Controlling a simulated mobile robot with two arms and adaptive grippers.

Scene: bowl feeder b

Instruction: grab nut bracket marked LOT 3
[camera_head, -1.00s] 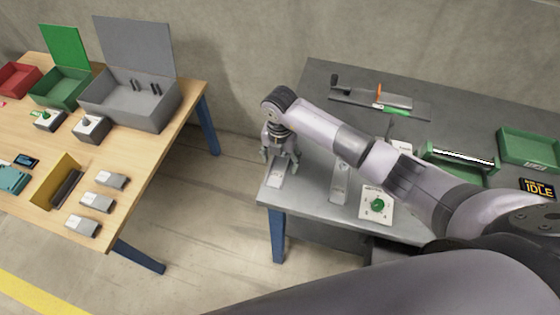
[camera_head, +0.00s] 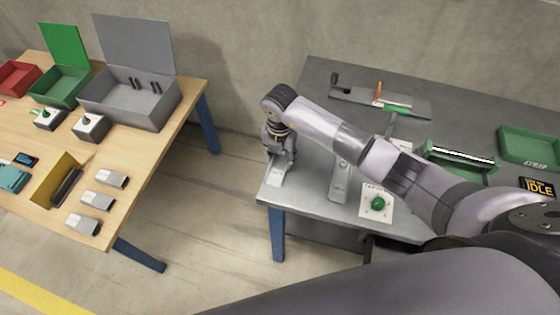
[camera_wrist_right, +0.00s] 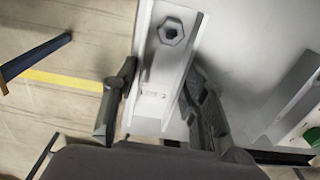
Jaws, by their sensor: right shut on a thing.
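A pale grey channel-shaped nut bracket (camera_head: 277,179) lies at the near left corner of the grey table. The right wrist view shows it up close, with a hexagonal nut (camera_wrist_right: 171,31) and a small label (camera_wrist_right: 153,93) whose print I cannot read. My right gripper (camera_head: 280,154) points down over this bracket. Its fingers (camera_wrist_right: 160,108) are shut on the bracket, one at each side. A similar bracket (camera_head: 340,182) lies to the right on the same table. My left gripper is not in view.
A green knob on a white plate (camera_head: 377,203) sits right of the brackets. A rail fixture (camera_head: 350,97), green trays (camera_head: 530,148) and an IDLE display (camera_head: 538,187) stand farther off. A wooden table (camera_head: 150,150) with bins and grey blocks is across a floor gap.

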